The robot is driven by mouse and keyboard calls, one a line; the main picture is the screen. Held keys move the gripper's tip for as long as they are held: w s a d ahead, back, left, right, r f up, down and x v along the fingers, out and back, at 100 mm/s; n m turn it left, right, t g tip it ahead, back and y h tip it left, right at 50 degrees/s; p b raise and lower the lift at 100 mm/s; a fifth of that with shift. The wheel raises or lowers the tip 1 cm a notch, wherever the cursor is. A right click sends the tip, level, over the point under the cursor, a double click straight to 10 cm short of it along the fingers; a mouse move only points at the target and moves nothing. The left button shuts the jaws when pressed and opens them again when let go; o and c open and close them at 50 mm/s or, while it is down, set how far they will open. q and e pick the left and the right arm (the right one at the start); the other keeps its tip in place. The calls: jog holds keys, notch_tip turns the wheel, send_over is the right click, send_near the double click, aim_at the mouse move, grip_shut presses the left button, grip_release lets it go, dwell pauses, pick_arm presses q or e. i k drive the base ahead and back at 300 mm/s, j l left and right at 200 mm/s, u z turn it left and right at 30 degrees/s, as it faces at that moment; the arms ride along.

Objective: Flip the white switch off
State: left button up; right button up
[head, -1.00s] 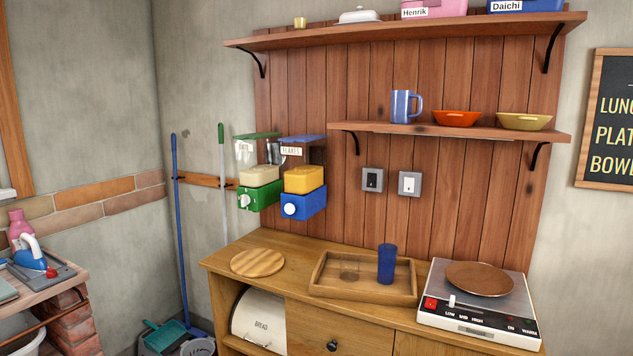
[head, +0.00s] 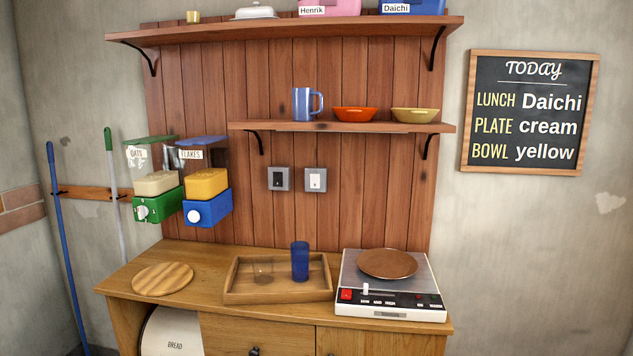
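Two wall switches are mounted side by side on the wood-plank panel, under the lower shelf. The white switch (head: 315,180) is the right one, with a white rocker on a grey plate. The black switch (head: 279,179) is the left one, with a dark rocker on a grey plate. The rockers are too small to tell which way they are tipped. Nothing covers either switch. Neither of my grippers shows in the head view.
Below the switches, the wooden cabinet (head: 213,255) bears a wooden tray (head: 245,296) with a blue cup (head: 300,261) and a clear glass, a hot plate (head: 366,311), and a round board (head: 163,278). The lower shelf (head: 340,127) juts out above the switches. Two dispensers (head: 207,208) (head: 158,204) hang left.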

aim_at(315, 182)
jog(key=i+l+z, duration=0.1)
jog(key=i+z, duration=0.25)
jog(key=i, duration=0.25)
jog(key=i+z, duration=0.4)
jog(key=i, duration=0.2)
jog(key=j, duration=0.05)
